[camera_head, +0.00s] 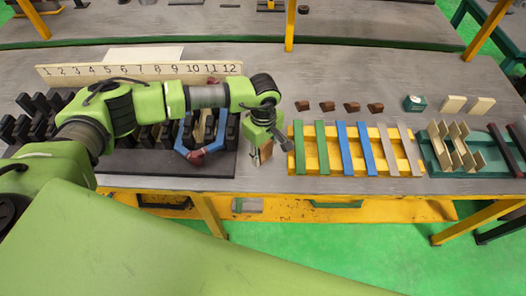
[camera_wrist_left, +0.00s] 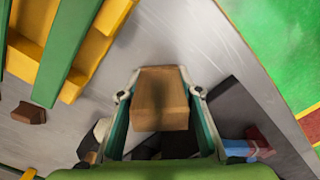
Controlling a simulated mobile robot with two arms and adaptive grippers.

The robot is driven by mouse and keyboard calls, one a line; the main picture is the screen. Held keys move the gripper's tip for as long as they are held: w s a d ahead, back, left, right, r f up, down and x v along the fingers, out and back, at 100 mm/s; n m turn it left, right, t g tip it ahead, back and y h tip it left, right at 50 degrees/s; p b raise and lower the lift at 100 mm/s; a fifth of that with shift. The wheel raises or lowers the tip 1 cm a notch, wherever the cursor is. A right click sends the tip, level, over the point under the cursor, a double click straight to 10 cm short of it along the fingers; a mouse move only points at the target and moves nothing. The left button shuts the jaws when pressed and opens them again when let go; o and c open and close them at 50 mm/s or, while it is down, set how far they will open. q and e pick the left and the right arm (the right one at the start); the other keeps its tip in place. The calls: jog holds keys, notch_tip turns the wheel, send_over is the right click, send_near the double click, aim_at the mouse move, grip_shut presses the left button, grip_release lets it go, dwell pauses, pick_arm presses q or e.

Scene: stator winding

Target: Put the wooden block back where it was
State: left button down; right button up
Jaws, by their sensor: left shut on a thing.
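The wooden block (camera_wrist_left: 160,98) is light brown and sits between the two fingers of my left gripper (camera_wrist_left: 159,90), which is shut on it. In the head view, my left gripper (camera_head: 261,143) points down over the grey table between the dark slotted base and the yellow rack. Part of the wooden block (camera_head: 265,153) shows below its fingers, near the table's front edge. I cannot tell whether the block touches the table. Several smaller dark brown wedge-shaped blocks (camera_head: 351,107) stand in a row behind the rack. My right gripper is not in view.
The yellow rack (camera_head: 321,148) with green, blue and grey strips lies just right of my gripper. The dark slotted base (camera_head: 205,166) with a blue and red coil (camera_head: 197,157) is to the left. A numbered board (camera_head: 140,71) stands behind it. A green tray (camera_head: 436,166) is far right.

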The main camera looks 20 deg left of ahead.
pick_arm(q)
jog(key=shift+f, duration=0.2)
jog(key=c, duration=1.6)
grip_release()
jog(key=shift+o, duration=0.7)
jog(key=shift+r, duration=0.1)
jog(key=shift+r, duration=0.15)
notch_tip(320, 180, up, 11)
jog(key=b, duration=0.4)
jog(key=shift+r, duration=0.5)
jog(key=shift+s+f, duration=0.1)
